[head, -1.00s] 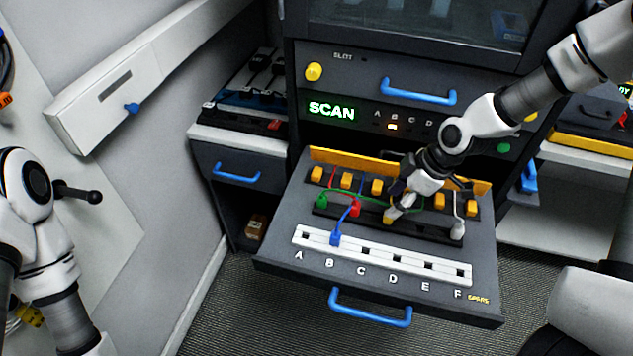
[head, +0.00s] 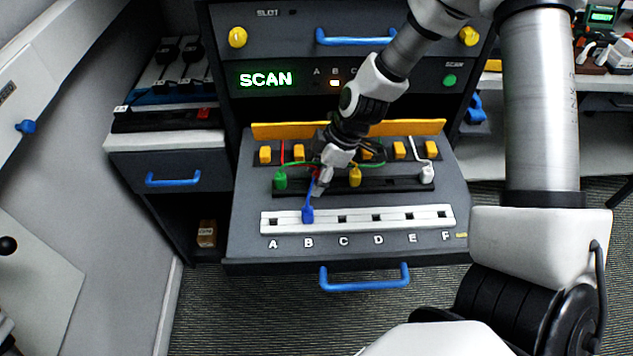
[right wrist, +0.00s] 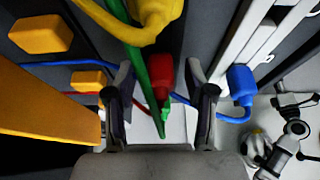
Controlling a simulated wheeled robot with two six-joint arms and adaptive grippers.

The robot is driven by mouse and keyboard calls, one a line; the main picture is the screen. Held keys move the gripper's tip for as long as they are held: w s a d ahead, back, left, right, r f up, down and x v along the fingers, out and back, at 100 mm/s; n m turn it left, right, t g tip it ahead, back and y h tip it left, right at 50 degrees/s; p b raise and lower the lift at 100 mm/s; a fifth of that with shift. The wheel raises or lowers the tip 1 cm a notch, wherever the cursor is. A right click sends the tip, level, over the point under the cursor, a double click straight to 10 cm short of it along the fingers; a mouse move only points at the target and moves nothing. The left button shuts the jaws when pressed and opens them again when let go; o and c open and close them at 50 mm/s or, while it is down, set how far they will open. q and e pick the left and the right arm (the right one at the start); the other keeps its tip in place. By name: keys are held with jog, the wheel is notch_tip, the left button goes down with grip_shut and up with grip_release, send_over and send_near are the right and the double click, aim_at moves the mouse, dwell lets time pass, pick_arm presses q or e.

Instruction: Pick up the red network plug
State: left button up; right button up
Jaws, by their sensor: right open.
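The red network plug (right wrist: 162,76) shows between the two open fingers of my right gripper (right wrist: 160,92) in the right wrist view. A green cable (right wrist: 138,62) runs close beside and partly over it. In the head view my right gripper (head: 321,187) is at the black plug row on the pulled-out drawer, between the green plug (head: 280,179) and the yellow plug (head: 355,177), and hides most of the red plug. The fingers do not visibly close on it. My left gripper is out of view.
A blue plug (head: 308,215) sits in port B of the white strip (head: 390,220), just in front of my right gripper. A white plug (head: 427,174) stands at the row's right end. Orange blocks (head: 299,152) and a yellow rail (head: 280,130) line the back.

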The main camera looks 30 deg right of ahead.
jog(key=shift+s+d+r, duration=0.1)
grip_shut()
